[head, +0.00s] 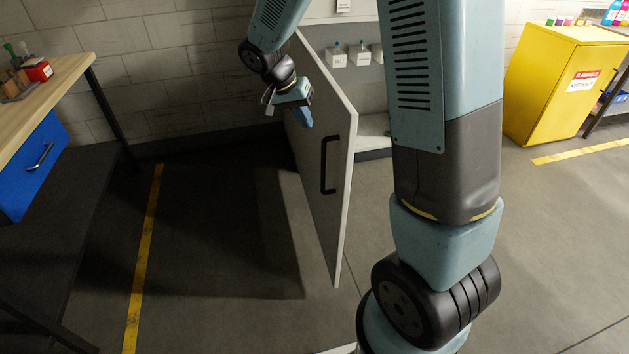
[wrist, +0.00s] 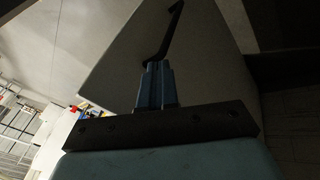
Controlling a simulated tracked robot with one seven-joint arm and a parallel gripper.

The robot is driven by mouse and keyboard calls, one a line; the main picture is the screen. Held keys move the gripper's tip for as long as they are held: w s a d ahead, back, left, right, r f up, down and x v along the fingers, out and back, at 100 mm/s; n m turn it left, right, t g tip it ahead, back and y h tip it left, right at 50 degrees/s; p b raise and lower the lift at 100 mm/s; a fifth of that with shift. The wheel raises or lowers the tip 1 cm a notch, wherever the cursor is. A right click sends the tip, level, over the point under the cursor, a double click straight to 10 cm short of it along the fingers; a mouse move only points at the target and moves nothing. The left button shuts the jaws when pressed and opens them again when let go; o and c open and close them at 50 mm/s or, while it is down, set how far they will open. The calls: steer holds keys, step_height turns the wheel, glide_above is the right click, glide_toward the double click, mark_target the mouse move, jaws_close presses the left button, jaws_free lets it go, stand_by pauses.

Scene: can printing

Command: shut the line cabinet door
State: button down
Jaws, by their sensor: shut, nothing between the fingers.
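The line cabinet door (head: 339,215) stands open in the head view, swung out from the grey cabinet (head: 375,128) behind it. A black bar handle (head: 329,164) is on the door's face. My gripper (head: 307,122) is at the door's upper left part, left of the handle. In the wrist view the blue fingers of my gripper (wrist: 154,68) are shut and empty, pointing at the pale door panel (wrist: 205,75). The dark handle (wrist: 165,40) shows just beyond the fingertips. I cannot tell whether the fingers touch the door.
A wooden workbench (head: 62,75) with a blue drawer (head: 32,165) stands at the left. A yellow flammables cabinet (head: 550,90) stands at the right. The floor left of the door is clear, crossed by a yellow line (head: 143,270). My arm hides part of the cabinet.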

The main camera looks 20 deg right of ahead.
steer(key=w+a+f+m+h, duration=0.1)
steer(key=w+a+f, duration=0.2)
steer(key=f, duration=0.6)
steer(key=w+a+f+m+h, duration=0.1)
steer(key=w+a+f, duration=0.2)
steer(key=f, duration=0.6)
steer(key=s+d+f, duration=0.2)
steer(key=d+f, duration=0.6)
steer(key=d, duration=0.1)
